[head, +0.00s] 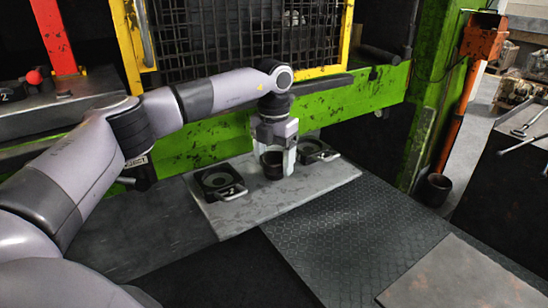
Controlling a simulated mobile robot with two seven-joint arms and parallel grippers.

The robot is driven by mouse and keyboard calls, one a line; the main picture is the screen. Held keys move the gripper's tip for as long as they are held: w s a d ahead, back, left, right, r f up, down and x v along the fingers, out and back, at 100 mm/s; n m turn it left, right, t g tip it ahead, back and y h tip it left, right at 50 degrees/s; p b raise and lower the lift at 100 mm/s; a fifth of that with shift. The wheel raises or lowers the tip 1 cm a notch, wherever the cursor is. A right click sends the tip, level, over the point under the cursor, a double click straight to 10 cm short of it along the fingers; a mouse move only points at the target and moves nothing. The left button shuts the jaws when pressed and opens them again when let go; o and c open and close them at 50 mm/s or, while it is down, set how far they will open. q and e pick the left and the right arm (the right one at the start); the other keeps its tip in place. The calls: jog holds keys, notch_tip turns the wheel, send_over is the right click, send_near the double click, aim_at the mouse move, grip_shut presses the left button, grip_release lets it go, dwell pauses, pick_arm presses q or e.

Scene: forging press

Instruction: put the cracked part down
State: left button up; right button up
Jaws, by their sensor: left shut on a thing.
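A dark, round, cup-like part (271,166) is at the middle of a grey plate (287,190) in front of the green press frame. My left gripper (279,160) points down and is shut on this part, with pale fingers at its sides. The part is upright, at or just above the plate; I cannot tell whether it touches. No crack can be made out at this size. A dark holder with a round recess (217,180) and a handle lies on the plate to the left. A similar holder (316,150) lies to the right, partly behind the gripper.
The green press beam (340,107) and black mesh guard (245,35) stand close behind the gripper. A dark bin (436,190) stands by the orange post (463,100). Tools (525,125) lie on a right-hand bench. The checkered floor plate (350,235) is clear.

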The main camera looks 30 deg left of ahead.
pick_arm(q)
jog(key=o, duration=1.3)
jog(key=shift+f, duration=0.1)
